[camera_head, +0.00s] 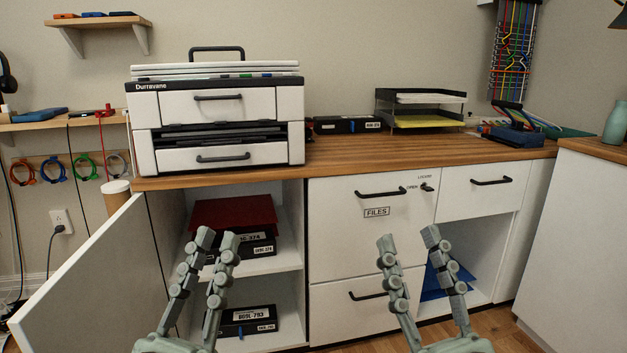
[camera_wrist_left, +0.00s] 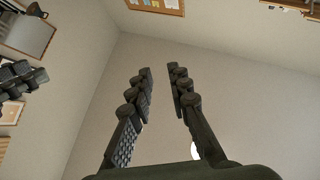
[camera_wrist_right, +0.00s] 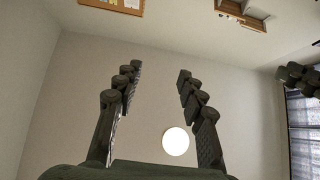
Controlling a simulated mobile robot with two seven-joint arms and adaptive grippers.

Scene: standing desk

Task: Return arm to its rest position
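My left gripper (camera_head: 217,240) points up in front of the open cabinet in the head view. Its fingers are apart with nothing between them, and they also show in the left wrist view (camera_wrist_left: 160,78) against bare wall and ceiling. My right gripper (camera_head: 408,238) points up in front of the drawers. Its fingers are apart and empty, as they also are in the right wrist view (camera_wrist_right: 160,72). Both grippers stand side by side at about the same height, touching nothing that I can see.
A wooden-topped desk (camera_head: 345,155) carries a printer (camera_head: 232,106), a paper tray (camera_head: 420,121) and a stapler-like blue device (camera_head: 514,134). The left cabinet door (camera_head: 100,275) stands open toward me. Boxes sit on its shelves. A white cabinet (camera_head: 580,240) stands at the right.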

